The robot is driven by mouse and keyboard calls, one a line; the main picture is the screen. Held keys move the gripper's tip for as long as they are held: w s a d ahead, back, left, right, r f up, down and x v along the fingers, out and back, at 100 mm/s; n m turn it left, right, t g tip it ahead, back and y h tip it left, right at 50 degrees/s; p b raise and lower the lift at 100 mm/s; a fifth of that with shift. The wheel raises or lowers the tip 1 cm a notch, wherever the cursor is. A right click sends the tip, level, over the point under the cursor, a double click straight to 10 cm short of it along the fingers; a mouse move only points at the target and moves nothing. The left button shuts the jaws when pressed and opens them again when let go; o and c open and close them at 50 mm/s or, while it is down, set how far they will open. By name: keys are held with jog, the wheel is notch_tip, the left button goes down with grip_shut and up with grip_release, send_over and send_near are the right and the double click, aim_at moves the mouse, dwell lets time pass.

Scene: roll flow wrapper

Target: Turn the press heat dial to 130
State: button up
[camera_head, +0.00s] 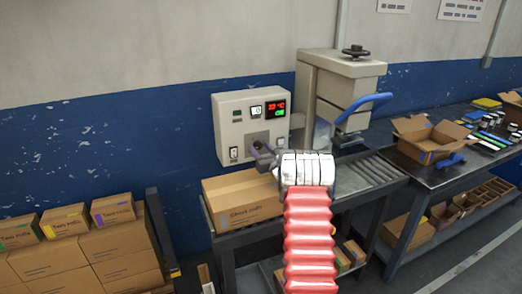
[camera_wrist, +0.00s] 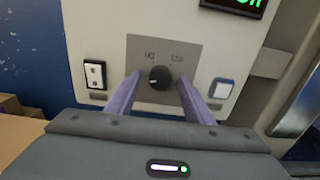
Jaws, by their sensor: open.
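The press heat dial (camera_wrist: 160,77) is a round black knob on a grey plate (camera_wrist: 142,50) in the wrist view. Small printed marks stand above it at left and right; the right one looks like 150, the left one is hard to read. My gripper (camera_wrist: 158,85) is open, with one purple finger on each side of the dial and a gap to it on both sides. In the head view my gripper (camera_head: 262,148) is in front of the pale control box (camera_head: 228,112), and the dial is mostly hidden there.
A rocker switch (camera_wrist: 95,75) is left of the dial and a pale button (camera_wrist: 221,90) right of it. A red and green display (camera_head: 276,109) is above. The press with a blue handle (camera_head: 363,104) stands at right. A cardboard box (camera_head: 240,200) lies below on the rollers.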

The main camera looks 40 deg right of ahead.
jog(key=c, duration=1)
jog(key=shift+c, duration=0.2)
